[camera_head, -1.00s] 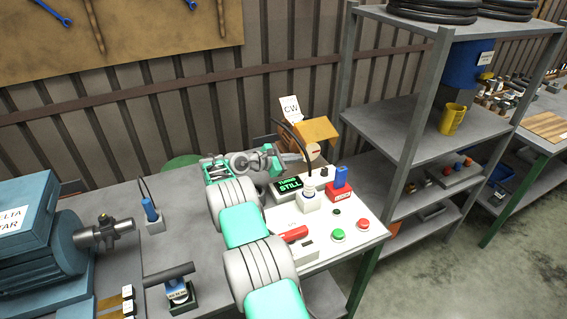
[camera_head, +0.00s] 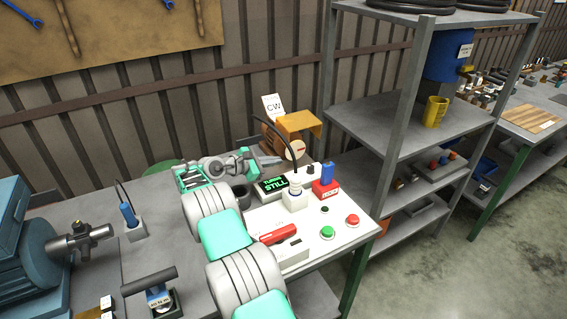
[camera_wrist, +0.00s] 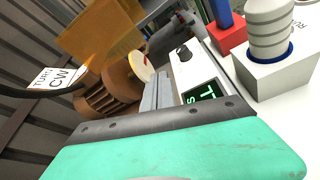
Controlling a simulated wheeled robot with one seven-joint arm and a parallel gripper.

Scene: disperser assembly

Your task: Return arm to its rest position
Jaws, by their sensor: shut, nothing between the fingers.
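My gripper (camera_head: 268,161) reaches over the back of the grey workbench (camera_head: 190,256), its fingers pointing right. It is shut and empty. In the wrist view its closed fingers (camera_wrist: 156,95) lie between the brown ribbed motor and the white panel. The motor has an orange box on top and a white disc (camera_head: 294,150) on its end; a "TURN CW" card (camera_head: 273,107) stands behind it. My arm comes up from the bottom of the head view and hides part of the bench.
The white panel (camera_head: 341,236) carries a display reading "STILL" (camera_head: 273,186), a red block (camera_head: 325,189), green and red buttons, and a red-handled switch. A blue machine (camera_head: 32,250) stands at left.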

